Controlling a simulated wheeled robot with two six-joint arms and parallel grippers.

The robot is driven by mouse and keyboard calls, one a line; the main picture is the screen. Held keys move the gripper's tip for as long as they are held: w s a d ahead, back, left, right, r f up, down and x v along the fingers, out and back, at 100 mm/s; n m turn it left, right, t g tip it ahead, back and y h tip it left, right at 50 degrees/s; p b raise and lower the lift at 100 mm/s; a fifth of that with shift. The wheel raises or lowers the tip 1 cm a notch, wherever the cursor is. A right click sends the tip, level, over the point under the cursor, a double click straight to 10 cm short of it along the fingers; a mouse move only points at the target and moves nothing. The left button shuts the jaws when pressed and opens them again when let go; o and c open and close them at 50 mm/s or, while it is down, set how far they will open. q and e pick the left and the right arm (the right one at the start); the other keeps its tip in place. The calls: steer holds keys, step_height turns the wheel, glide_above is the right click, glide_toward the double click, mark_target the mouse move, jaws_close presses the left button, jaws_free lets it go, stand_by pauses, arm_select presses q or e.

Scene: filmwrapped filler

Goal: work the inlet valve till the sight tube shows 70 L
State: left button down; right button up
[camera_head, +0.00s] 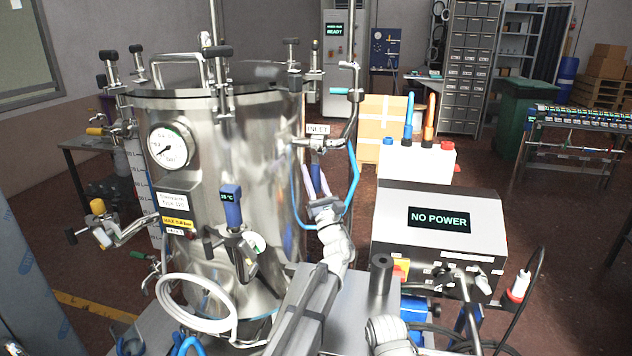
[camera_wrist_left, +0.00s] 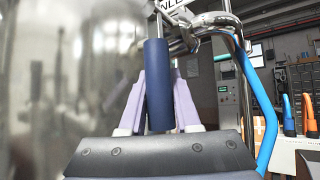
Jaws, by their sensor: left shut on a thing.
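The steel tank (camera_head: 270,140) fills the left half of the head view. Its inlet valve (camera_head: 318,145) is on the right side under an "INLET" label (camera_head: 318,129). The valve's dark blue handle (camera_wrist_left: 158,85) hangs down in the left wrist view. My left gripper (camera_head: 317,182) is shut on this handle, with its lavender fingers (camera_wrist_left: 184,105) on either side. A scale with litre marks (camera_head: 139,181) stands at the tank's left edge; its level is too small to read. My right gripper is not in view.
A blue hose (camera_head: 355,175) curves close beside the inlet and my left gripper. A grey cabinet (camera_head: 440,225) reading "NO POWER" stands to the right. A round gauge (camera_head: 171,147) and a lower valve (camera_head: 105,230) are on the tank's left side.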

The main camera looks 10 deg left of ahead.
mark_target(316, 190)
arm_select(q)
steer(key=shift+s+a+m+t+h, duration=0.1)
steer(key=shift+a+m+t+h, duration=0.1)
steer(key=shift+m+t+h, duration=0.35)
steer(key=c, duration=0.6)
jaws_free()
steer(key=b+v, duration=0.5)
steer(key=v, duration=0.2)
steer(key=shift+s+d+f+b, duration=0.1)
steer(key=shift+s+f+b, duration=0.1)
steer(key=shift+f+b, duration=0.15)
